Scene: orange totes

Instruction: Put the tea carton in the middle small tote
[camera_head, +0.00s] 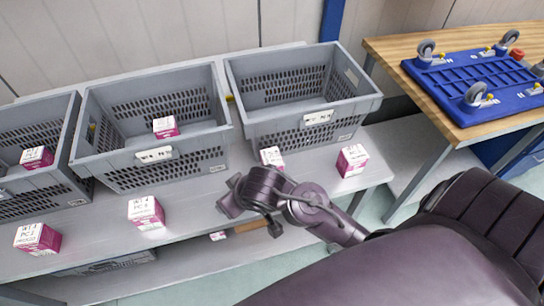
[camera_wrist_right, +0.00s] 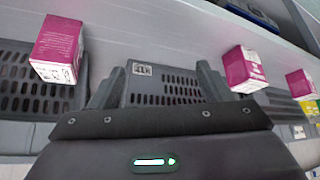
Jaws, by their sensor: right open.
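Several alike pink-and-white tea cartons show; I cannot tell which one is meant. On the bench, one stands at the front left (camera_head: 37,238), one in front of the middle tote (camera_head: 146,212), one by the right tote (camera_head: 272,158) and one at the right (camera_head: 352,160). The grey middle tote (camera_head: 200,170) holds a carton (camera_head: 165,127). My right gripper (camera_head: 236,195) is open and empty above the bench, between the middle-front carton and the right-hand ones. In the right wrist view, cartons show left (camera_wrist_right: 57,48) and right (camera_wrist_right: 243,68) of its spread fingers. My left gripper is out of view.
The left grey tote (camera_head: 62,180) holds a carton (camera_head: 37,157). The right grey tote (camera_head: 300,112) looks empty. A wooden table (camera_head: 440,110) with a blue wheeled frame (camera_head: 480,80) stands at the right. The bench front between the cartons is mostly clear.

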